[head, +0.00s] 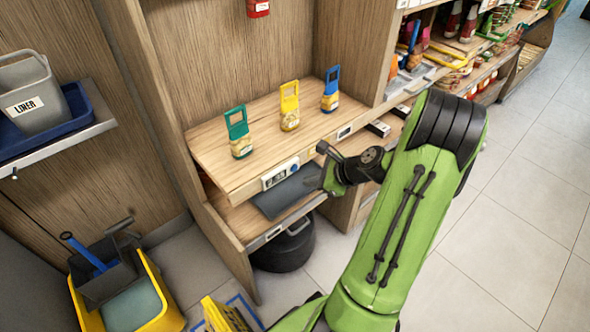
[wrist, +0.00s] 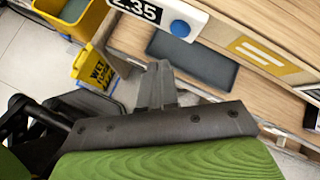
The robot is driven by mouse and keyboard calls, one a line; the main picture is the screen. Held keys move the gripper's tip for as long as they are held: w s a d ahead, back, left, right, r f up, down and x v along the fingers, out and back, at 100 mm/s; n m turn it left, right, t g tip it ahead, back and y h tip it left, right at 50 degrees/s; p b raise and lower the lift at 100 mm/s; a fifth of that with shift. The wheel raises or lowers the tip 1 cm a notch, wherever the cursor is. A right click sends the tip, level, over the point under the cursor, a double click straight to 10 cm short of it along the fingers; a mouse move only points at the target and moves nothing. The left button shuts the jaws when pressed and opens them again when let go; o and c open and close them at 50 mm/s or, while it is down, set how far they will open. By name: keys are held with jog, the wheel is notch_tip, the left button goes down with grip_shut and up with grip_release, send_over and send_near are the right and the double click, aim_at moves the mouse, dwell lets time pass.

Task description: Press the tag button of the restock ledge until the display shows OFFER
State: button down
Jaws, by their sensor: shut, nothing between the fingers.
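The restock ledge (head: 222,160) is a wooden shelf with a white tag unit (head: 280,173) on its front edge. In the wrist view, the tag display (wrist: 138,10) reads 2.35, with its top cut off by the frame. The round blue tag button (wrist: 180,28) sits at the right of the display. My gripper (wrist: 160,80) is shut and empty, pointing toward the ledge front, apart from the button. In the head view, my gripper (head: 325,150) is just right of the tag unit, partly hidden by my arm.
Green (head: 238,132), yellow (head: 290,106) and blue (head: 330,90) handled items stand on the ledge. A lower shelf holds a dark grey mat (head: 285,192). A black round bin (head: 285,247) stands below. A yellow bucket (head: 160,290) and wet-floor sign (wrist: 92,68) stand at left.

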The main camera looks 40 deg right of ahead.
jog(key=shift+w+r, duration=0.1)
jog(key=shift+w, duration=0.95)
jog(key=shift+p, duration=0.35)
dwell(0.9)
jog(key=shift+w+p, duration=0.3)
jog(key=shift+w, duration=0.1)
jog(key=shift+w, duration=0.45)
dwell(0.4)
jog(key=shift+s+p, duration=0.15)
jog(key=shift+p, duration=0.15)
jog(key=shift+s, duration=0.75)
jog(key=shift+s+p, duration=0.35)
jog(key=shift+s, duration=2.15)
